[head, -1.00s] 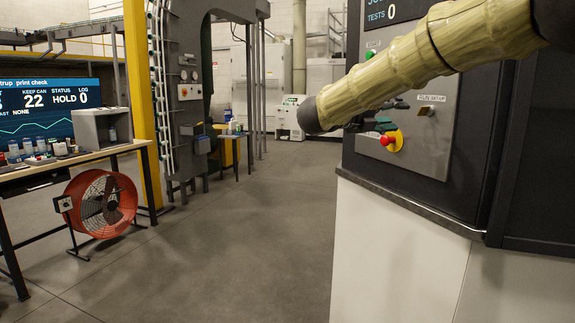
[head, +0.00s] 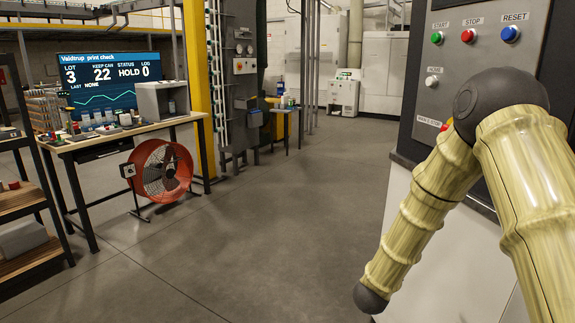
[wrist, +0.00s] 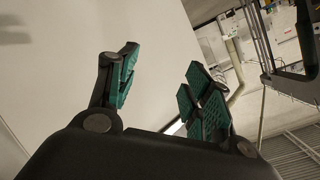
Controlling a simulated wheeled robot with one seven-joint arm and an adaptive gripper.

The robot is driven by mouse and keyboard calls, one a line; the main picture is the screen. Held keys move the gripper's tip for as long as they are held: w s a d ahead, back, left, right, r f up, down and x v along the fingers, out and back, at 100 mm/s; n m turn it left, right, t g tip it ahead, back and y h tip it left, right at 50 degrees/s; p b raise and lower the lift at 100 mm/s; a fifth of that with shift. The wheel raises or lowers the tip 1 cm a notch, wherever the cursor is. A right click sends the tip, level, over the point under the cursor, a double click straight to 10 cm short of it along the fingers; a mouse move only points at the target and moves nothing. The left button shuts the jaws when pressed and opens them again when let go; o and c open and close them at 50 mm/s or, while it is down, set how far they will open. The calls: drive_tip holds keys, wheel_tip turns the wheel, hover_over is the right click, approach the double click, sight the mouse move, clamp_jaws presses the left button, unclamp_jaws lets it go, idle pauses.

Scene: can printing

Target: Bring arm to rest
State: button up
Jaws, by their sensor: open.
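In the wrist view my gripper (wrist: 158,92) is open, with its two green-padded fingers well apart and nothing between them. A plain pale surface fills the left of that view, behind the fingers. In the head view my arm, in a bamboo-like yellow sleeve with dark joints, is bent at the right, its forearm slanting down to the left. The gripper itself is hidden in the head view.
A white cabinet (head: 400,190) stands below the panel, close beside my arm. At the left are a workbench (head: 130,135) with small containers and a screen (head: 110,82), an orange fan (head: 160,172) and a shelf rack (head: 22,205). The grey floor (head: 270,230) between is clear.

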drive_tip(key=s+a+f+n+g+y+p, duration=0.1)
drive_tip(key=s+a+f+n+g+y, duration=0.2)
drive_tip(key=s+f, duration=0.7)
drive_tip(key=s+a+f+n+g+y+p, duration=0.15)
drive_tip(key=s+f+n, duration=0.35)
drive_tip(key=s+f, duration=0.6)
drive_tip(key=s+a+f+n+g+y, duration=0.1)
drive_tip(key=s+f+n+g, duration=0.1)
drive_tip(key=s, duration=0.8)
drive_tip(key=s+a+f+n+g+y+p, duration=0.1)
drive_tip(key=s+f+n+g, duration=0.1)
drive_tip(key=s, duration=0.7)
drive_tip(key=s+a+f+n+g+y, duration=0.1)
drive_tip(key=s+f+n+g, duration=0.1)
drive_tip(key=s, duration=0.8)
drive_tip(key=shift+s+a+n+g, duration=0.15)
drive_tip(key=shift+s+n+g, duration=0.15)
drive_tip(key=shift+g, duration=0.45)
